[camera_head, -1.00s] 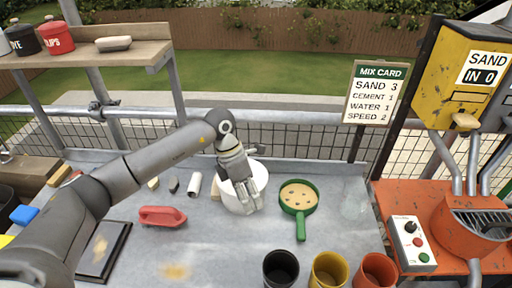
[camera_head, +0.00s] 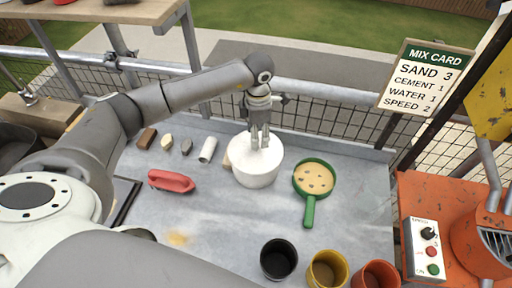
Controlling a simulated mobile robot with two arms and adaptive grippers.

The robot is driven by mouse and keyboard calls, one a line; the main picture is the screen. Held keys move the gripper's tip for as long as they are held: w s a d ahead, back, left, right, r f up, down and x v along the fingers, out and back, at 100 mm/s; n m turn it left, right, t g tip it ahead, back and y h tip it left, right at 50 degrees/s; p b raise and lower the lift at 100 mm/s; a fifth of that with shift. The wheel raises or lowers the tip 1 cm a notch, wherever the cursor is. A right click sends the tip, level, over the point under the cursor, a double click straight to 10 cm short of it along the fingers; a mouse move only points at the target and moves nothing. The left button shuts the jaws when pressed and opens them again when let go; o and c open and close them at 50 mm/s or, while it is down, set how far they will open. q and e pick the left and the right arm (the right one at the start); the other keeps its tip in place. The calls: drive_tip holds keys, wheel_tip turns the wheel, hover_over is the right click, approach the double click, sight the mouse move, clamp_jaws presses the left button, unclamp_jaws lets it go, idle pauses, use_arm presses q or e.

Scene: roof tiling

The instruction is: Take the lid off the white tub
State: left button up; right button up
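The white tub (camera_head: 256,178) stands on the grey worktop, left of the green-handled pan. Its top looks covered by a white lid (camera_head: 240,153), and I see no gap between lid and tub. My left gripper (camera_head: 260,147) points straight down over the middle of the lid, with its fingertips at or just above it. The fingers are close together; whether they hold a knob or handle is hidden. My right gripper is not in view.
A green pan (camera_head: 314,178) with tan contents lies right of the tub. A red-handled float (camera_head: 171,181) and several small pieces lie left. Black (camera_head: 279,260), yellow (camera_head: 327,270) and orange (camera_head: 376,276) cups stand in front. A mixer control box (camera_head: 426,248) is at right.

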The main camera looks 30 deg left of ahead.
use_arm(q)
drive_tip(key=f, duration=0.1)
drive_tip(key=f+p, duration=0.2)
drive_tip(key=f, duration=0.1)
drive_tip(key=shift+s+a, duration=0.2)
drive_tip(key=shift+s, duration=0.15)
drive_tip(key=shift+f+p, duration=0.3)
drive_tip(key=shift+w+f, duration=0.1)
drive_tip(key=shift+f, duration=0.05)
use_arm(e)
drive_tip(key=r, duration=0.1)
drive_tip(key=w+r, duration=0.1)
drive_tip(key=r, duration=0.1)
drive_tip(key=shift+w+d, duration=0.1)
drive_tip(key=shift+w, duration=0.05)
use_arm(q)
clamp_jaws()
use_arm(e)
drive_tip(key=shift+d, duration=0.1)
